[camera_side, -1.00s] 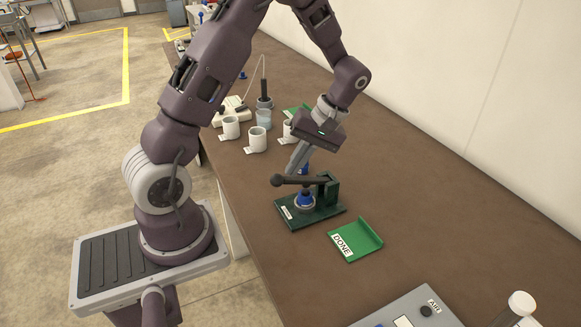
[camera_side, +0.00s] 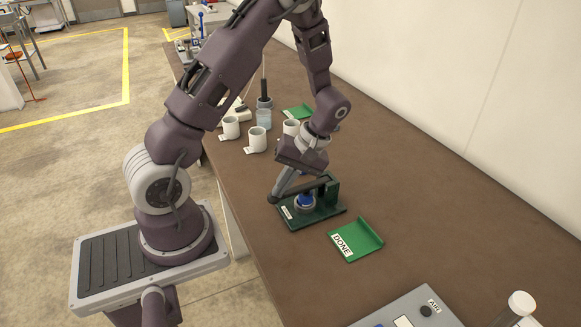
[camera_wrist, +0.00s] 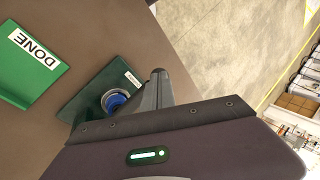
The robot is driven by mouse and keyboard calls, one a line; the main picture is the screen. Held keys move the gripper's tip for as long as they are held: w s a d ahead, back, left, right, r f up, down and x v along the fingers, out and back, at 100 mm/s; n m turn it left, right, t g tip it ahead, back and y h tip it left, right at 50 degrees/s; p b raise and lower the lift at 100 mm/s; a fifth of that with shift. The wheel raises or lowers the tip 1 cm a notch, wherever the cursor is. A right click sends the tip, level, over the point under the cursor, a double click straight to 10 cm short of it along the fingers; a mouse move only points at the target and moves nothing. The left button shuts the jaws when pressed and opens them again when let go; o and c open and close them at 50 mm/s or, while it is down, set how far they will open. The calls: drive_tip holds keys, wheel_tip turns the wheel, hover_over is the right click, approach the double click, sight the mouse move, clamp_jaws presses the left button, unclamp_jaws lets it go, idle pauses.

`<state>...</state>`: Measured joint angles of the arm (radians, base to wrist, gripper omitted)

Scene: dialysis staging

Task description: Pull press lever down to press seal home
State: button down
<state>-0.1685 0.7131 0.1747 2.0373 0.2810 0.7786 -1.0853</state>
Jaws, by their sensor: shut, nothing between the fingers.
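The green press (camera_side: 325,212) stands on the brown table, and its base also shows in the wrist view (camera_wrist: 88,92). Its dark lever (camera_side: 305,188) slopes down to the left from the upright, its knob end mostly hidden by my fingers. A blue part (camera_side: 306,201) sits in a pale round seat on the press, under the lever; it also shows in the wrist view (camera_wrist: 115,103). My gripper (camera_side: 274,197) is shut and empty, its fingertips at the lever's outer end, seemingly touching it. The wrist view shows the closed fingers (camera_wrist: 157,76) beside the press base.
A green tray marked DONE (camera_side: 357,240) lies right of the press. Several white cups (camera_side: 257,140) and a second green tray (camera_side: 298,111) are behind. A grey control box (camera_side: 408,310) is at the front right. The table right of the press is mostly clear.

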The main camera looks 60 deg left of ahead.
drive_tip(key=shift+s, duration=0.2)
drive_tip(key=s+d+r+v, duration=0.1)
drive_tip(key=s+v, duration=0.2)
drive_tip(key=v, duration=1)
drive_tip(key=s+d+r+m+t+h, duration=0.2)
drive_tip(key=s+d+r+m+t, duration=0.8)
drive_tip(key=s+d+m, duration=0.1)
drive_tip(key=shift+s+d+r+m+t, duration=0.25)
drive_tip(key=shift+s+r+m, duration=0.2)
drive_tip(key=shift+m, duration=0.75)
